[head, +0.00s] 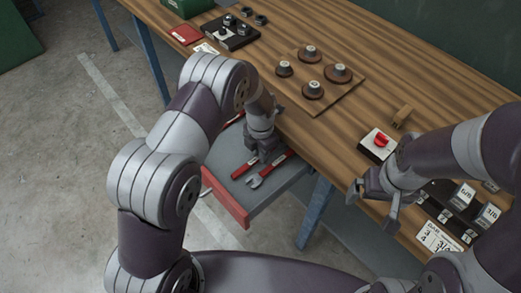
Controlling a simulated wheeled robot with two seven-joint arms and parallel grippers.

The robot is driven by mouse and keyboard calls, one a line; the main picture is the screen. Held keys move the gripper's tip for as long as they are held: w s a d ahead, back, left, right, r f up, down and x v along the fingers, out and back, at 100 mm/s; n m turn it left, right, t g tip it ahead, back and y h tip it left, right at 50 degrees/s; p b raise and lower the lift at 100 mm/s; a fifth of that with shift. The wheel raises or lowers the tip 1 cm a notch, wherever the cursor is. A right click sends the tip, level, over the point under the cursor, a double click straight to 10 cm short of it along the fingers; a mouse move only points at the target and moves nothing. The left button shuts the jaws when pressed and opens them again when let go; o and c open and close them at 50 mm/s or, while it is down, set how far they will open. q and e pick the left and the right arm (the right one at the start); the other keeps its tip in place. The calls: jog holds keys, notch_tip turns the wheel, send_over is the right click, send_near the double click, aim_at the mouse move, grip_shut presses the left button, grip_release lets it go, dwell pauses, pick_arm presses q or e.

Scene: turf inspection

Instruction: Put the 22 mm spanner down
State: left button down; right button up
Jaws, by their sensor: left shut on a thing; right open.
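My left gripper (265,153) is low over an open grey drawer (284,190) with a red front, below the bench edge. It is shut on a spanner (245,168) with a red end showing to its left; I take this as the 22 mm spanner, but no size mark is readable. The gripper hides its middle, and I cannot tell whether it touches the drawer floor. Another red-handled spanner (268,172) lies beside it in the drawer, its open jaw toward the front. My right gripper (373,207) is open and empty at the bench's front edge.
The wooden bench (330,120) carries a board with several round knobbed pieces (310,52), a red-switch box (378,144), a wooden block (402,116) and a dark rack of labelled blocks (462,196). A blue leg (315,212) stands beside the drawer.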

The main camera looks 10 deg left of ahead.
pick_arm(q)
jog(key=c, duration=1)
grip_release()
jog(key=shift+f, duration=0.1)
notch_tip(320, 180, up, 13)
jog(key=s+a+r+m, duration=0.1)
jog(key=s+a+m, duration=0.2)
jog(key=s+m, duration=0.3)
jog(key=s+a+r+m+t, duration=0.1)
jog(key=s+m, duration=0.5)
jog(key=m, duration=0.7)
jog(key=s+a+r+m, duration=0.1)
jog(key=s+a+m, duration=0.3)
jog(key=m, duration=0.5)
jog(key=shift+s+a+r+m, duration=0.15)
jog(key=shift+s+a+r, duration=0.05)
jog(key=shift+s, duration=0.35)
jog(key=shift+s+a+r+m, duration=0.15)
jog(key=shift+s+r, duration=0.05)
jog(key=shift+s, duration=0.35)
